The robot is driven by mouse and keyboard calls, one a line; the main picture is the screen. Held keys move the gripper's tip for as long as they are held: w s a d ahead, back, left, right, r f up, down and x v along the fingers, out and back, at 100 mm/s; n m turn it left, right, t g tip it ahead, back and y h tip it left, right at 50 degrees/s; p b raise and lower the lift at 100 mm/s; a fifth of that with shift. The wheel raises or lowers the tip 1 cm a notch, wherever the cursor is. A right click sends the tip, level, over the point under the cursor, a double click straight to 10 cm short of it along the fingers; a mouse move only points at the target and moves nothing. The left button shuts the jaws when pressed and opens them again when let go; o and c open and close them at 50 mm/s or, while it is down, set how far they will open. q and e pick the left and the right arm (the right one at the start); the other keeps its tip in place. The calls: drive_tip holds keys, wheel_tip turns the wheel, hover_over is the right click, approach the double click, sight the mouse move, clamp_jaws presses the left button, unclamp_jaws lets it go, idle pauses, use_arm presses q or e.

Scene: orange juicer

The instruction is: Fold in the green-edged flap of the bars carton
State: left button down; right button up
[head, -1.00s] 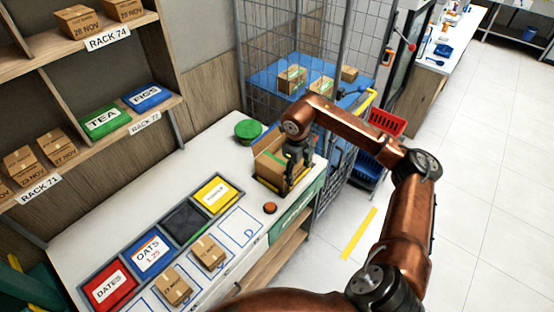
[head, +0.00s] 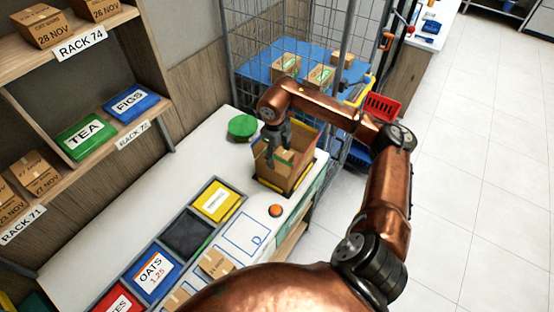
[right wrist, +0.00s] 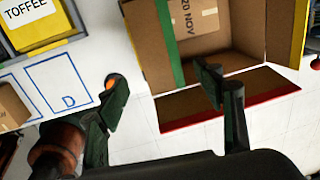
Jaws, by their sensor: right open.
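The bars carton (head: 291,180) stands open on the counter in the head view. The right wrist view shows the carton's inside (right wrist: 243,45) with a box labelled "20 NOV" (right wrist: 197,22) in it. The green-edged flap (right wrist: 146,48) is at the left of the opening, its green strip facing the inside; its exact tilt is unclear. A red-edged flap (right wrist: 190,106) spreads outward at the near side, and a yellow edge (right wrist: 299,35) shows on the right. Contact is unclear.
An orange button (head: 276,210) and a marked square "D" (head: 246,235) are in front of the carton. A green round object (head: 242,126) stands behind it. A yellow TOFFEE bin (head: 216,201) is to the left. A wire cage (head: 262,50) rises behind.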

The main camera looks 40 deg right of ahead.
sight(281, 165)
drive_tip(key=f, duration=0.4)
drive_tip(key=shift+d+p, duration=0.3)
drive_tip(key=shift+f, duration=0.7)
drive_tip(key=c, duration=1.2)
drive_tip(key=shift+d+f+y+b, duration=0.2)
drive_tip(key=shift+d+y+b, duration=0.1)
drive_tip(key=shift+y+b, duration=0.3)
use_arm(q)
drive_tip(key=shift+s+f, duration=0.1)
drive_tip(key=shift+s, duration=0.05)
use_arm(e)
drive_tip(key=shift+o, duration=0.2)
drive_tip(key=shift+c, duration=0.2)
